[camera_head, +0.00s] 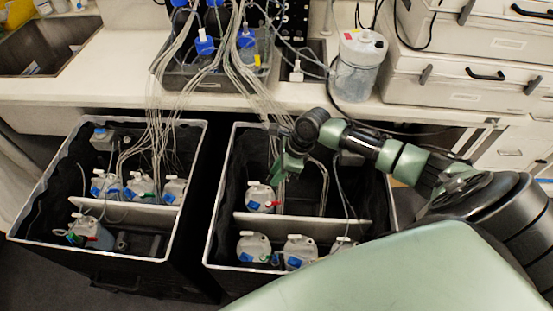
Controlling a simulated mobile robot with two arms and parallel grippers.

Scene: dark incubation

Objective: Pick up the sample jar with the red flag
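The sample jar with the red flag (260,199) stands upright in the back compartment of the right bin, against its left side. It is a whitish jar with a blue patch, and the small red flag shows at its right edge. My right gripper (281,176) points down into the same compartment, just above and slightly right of the jar in the picture. A gap to the jar seems to remain, but depth is hard to judge. The fingers are small and dark, so I cannot tell whether they are open. My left gripper is not in view.
The right bin's divider (305,225) separates several jars in front (300,251). The left bin (187,191) holds more jars. Thin tubes (157,125) hang from the bench into both bins, some close to my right gripper. A white container (358,68) stands on the bench.

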